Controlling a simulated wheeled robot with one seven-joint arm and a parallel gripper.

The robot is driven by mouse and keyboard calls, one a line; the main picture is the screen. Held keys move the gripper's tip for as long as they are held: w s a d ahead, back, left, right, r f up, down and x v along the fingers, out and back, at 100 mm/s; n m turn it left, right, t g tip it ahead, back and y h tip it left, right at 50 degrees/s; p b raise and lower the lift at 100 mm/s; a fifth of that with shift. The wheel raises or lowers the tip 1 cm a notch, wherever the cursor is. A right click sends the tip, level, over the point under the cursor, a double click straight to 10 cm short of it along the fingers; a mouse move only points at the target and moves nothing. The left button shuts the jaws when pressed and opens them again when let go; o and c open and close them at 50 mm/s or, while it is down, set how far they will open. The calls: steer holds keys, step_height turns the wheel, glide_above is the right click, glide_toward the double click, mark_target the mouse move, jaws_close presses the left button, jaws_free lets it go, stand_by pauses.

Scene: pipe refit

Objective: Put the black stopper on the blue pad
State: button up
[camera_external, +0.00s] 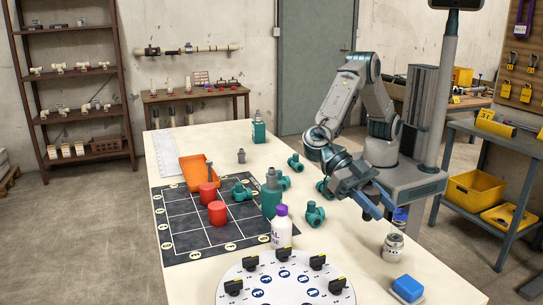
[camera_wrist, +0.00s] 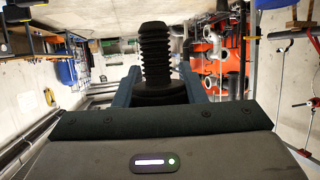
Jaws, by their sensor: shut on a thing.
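A black ribbed stopper (camera_wrist: 155,55) stands out between the two blue fingers of my gripper (camera_wrist: 158,92) in the wrist view. My gripper is shut on its wider dark base. A blue pad (camera_external: 408,289), a small rounded block, lies near the table's front right edge. It is apart from my gripper, lower in the picture and a little to the right. Its top looks bare.
A grey-white jar (camera_external: 393,247) stands between my gripper and the pad. A white round board (camera_external: 285,284) with black clips is left of the pad. A white bottle (camera_external: 281,228) with a purple cap, a teal bottle (camera_external: 270,197) and teal pipe fittings (camera_external: 314,213) stand further left.

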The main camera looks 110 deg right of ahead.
steer(key=x, duration=0.4)
steer(key=s+f+x, duration=0.1)
steer(key=x, duration=0.4)
steer(key=s+d+x, duration=0.1)
steer(key=x, duration=0.4)
steer(key=shift+f, duration=0.25)
steer(key=shift+f+p, duration=0.3)
steer(key=shift+f, duration=1.65)
steer(key=shift+f, duration=0.1)
steer(key=o, duration=1)
steer(key=shift+f, duration=0.1)
steer(key=b+v, duration=0.1)
steer(key=v, duration=1.1)
steer(key=shift+w, duration=0.1)
